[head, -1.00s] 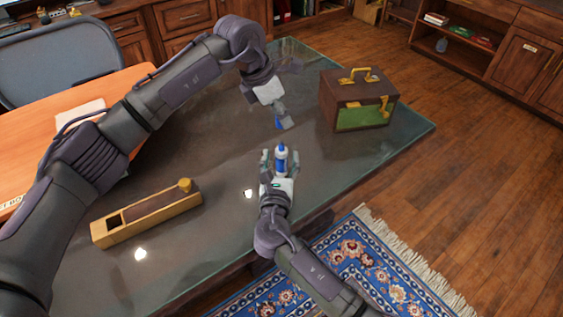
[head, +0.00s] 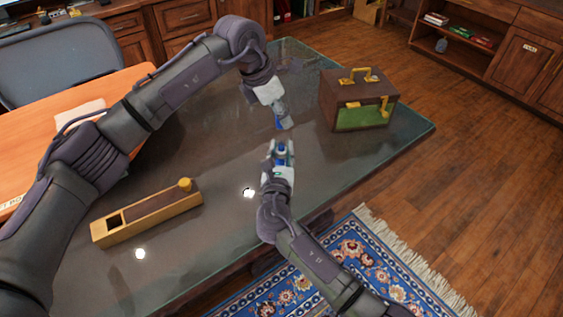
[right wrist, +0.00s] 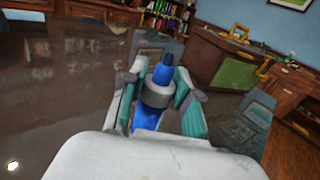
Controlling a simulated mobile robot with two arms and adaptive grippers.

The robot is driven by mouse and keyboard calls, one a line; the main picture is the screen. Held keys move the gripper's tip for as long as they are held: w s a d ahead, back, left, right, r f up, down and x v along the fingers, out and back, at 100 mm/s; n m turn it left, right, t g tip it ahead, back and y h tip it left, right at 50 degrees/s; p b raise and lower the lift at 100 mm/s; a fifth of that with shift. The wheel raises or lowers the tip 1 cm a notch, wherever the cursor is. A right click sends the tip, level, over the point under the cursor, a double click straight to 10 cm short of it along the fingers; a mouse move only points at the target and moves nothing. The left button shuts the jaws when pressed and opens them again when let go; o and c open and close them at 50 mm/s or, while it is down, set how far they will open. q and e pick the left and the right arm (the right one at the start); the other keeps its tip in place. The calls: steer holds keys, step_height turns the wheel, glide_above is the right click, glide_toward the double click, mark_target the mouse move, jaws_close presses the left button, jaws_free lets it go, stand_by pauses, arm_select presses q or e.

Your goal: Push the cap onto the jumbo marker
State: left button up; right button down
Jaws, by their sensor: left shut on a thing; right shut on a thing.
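The jumbo marker (head: 282,149) is in my right gripper (head: 281,153), at the middle of the glass table. In the right wrist view the marker (right wrist: 157,94) shows a blue body, a grey collar and a darker blue tip pointing away from the wrist. The right gripper's teal-padded fingers (right wrist: 158,100) are shut around it. My left gripper (head: 282,122) is just above it in the head view, shut on a small blue piece, likely the cap (head: 278,122), mostly hidden by the fingers. In the head view a small gap shows between cap and marker; depth cannot be told.
A brown box with brass handles and a green panel (head: 344,116) stands at the table's right. A long wooden box with a knob (head: 150,217) lies at the front left. An orange desk (head: 60,135) adjoins at left.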

arm_select(q)
glide_above(281, 158)
steer(key=w, duration=0.2)
steer(key=shift+s+f, duration=0.15)
steer(key=shift+f, duration=2.35)
steer(key=shift+f, duration=0.1)
steer(key=shift+d+f, duration=0.1)
steer(key=shift+f, duration=0.65)
steer(key=shift+f, duration=0.5)
steer(key=shift+s+f, duration=0.1)
steer(key=shift+f, duration=0.35)
steer(key=shift+r, duration=0.5)
steer(key=shift+r, duration=0.3)
